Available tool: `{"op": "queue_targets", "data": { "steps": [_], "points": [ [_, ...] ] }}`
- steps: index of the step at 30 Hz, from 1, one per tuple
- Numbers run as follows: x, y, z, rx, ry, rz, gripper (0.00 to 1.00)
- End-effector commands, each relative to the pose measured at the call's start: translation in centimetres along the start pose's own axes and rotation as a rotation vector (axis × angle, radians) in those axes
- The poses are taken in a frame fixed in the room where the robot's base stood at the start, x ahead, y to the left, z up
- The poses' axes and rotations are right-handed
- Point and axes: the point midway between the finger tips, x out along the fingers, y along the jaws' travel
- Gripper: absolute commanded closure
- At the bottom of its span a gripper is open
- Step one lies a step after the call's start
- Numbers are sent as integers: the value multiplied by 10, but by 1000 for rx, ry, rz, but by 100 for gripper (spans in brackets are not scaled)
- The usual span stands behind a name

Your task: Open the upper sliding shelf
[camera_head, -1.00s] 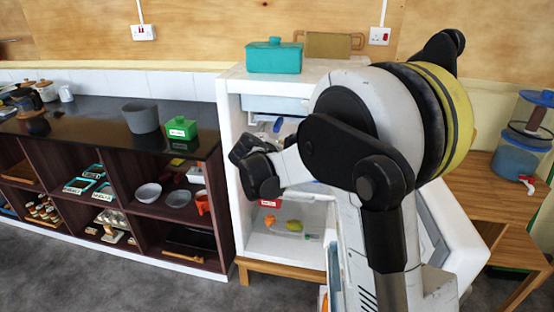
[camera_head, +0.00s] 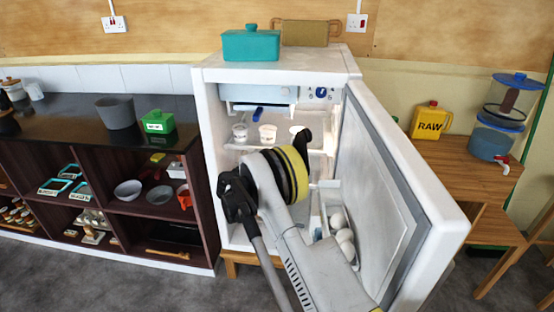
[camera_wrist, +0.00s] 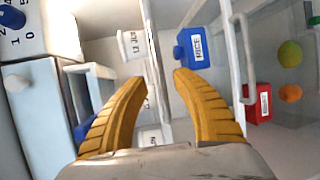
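The open white fridge (camera_head: 205,160) stands in the middle of the head view. Its upper sliding shelf (camera_head: 235,148) lies under several white cups (camera_head: 268,132). My arm covers part of the shelf, and my gripper's fingers are hidden there. In the wrist view, turned sideways, my gripper (camera_wrist: 162,78) is open with two orange-yellow fingers. The upper shelf's front edge (camera_wrist: 156,55) runs through the gap between the fingertips. I cannot tell whether they touch it. A lower shelf edge (camera_wrist: 231,75) with a handle-like bar is right of the fingers.
The open door (camera_head: 385,190) stands close to my arm's right, with eggs (camera_head: 344,238) in its rack. A blue rice box (camera_wrist: 197,48) and a red box (camera_wrist: 257,103) sit inside the fridge. A teal box (camera_head: 250,45) is on top. A dark cabinet (camera_head: 110,225) stands left.

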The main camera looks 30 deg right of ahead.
Motion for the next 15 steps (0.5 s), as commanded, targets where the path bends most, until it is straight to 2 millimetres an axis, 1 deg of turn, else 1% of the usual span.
{"op": "queue_targets", "data": {
  "steps": [1, 6, 10, 15],
  "points": [
    [12, -4, 1, 1, -2, 0, 66],
    [42, -3, 0, 2, -1, -1, 66],
    [54, -2, 0, 2, 0, -1, 66],
    [60, 0, 0, 2, 1, -1, 66]
  ]
}}
